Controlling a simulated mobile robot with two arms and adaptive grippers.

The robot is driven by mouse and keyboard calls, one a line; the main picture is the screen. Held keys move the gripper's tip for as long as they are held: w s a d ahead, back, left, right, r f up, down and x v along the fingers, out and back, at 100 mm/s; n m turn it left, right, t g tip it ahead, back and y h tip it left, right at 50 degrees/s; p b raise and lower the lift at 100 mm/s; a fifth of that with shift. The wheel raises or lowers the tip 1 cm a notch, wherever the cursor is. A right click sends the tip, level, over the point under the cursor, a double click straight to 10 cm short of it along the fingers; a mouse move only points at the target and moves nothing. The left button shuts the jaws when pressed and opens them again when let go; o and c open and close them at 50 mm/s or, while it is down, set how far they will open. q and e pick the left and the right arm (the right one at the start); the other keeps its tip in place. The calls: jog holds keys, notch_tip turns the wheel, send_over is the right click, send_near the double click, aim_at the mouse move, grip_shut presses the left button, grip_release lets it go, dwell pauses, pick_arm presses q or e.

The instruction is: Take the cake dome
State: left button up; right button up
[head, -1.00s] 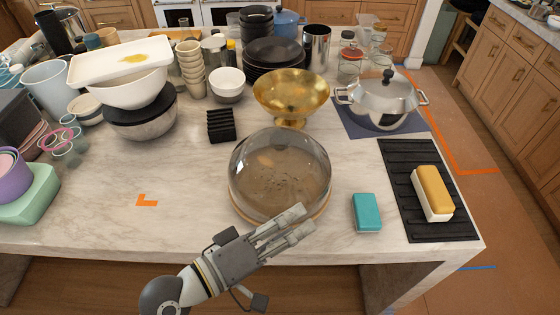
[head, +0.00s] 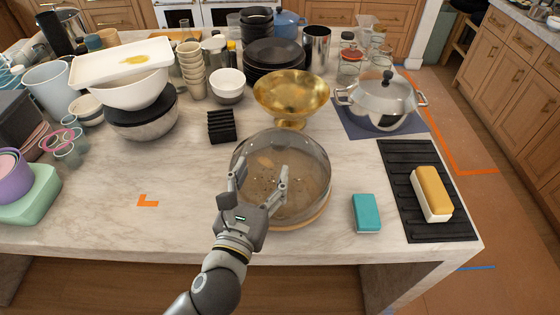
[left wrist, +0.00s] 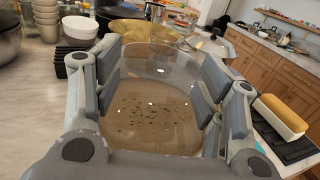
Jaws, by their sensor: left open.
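The cake dome (head: 300,160) is a clear, smoky dome on a round wooden base (head: 318,218), near the front edge of the marble island. Brown crumb-like specks show through it. My left gripper (head: 259,176) is open in front of the dome, its fingers spread and overlapping the dome in the head view. In the left wrist view the dome (left wrist: 155,105) appears between the two open fingers (left wrist: 158,95). Whether the fingers touch the glass I cannot tell. My right gripper does not show.
A gold bowl (head: 291,92) stands just behind the dome. A teal block (head: 366,213) and a black mat (head: 400,180) with a yellow-topped butter dish (head: 432,193) lie to the right. A black rack (head: 221,126) stands behind left. The front-left marble is mostly clear.

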aim_at(277, 146)
pick_arm(q)
jog(key=p+x, duration=0.1)
jog(key=x, duration=0.3)
jog(key=shift+w+d+r, duration=0.1)
jog(key=p+x, duration=0.1)
jog(key=x, duration=0.3)
jog(key=shift+w+d+p, duration=0.2)
jog(key=shift+d+p, duration=0.15)
jog(key=shift+d, duration=0.15)
jog(key=shift+w, duration=0.25)
jog(key=shift+s, duration=0.1)
jog(key=shift+c, duration=0.4)
jog(key=shift+c, duration=1.1)
grip_shut()
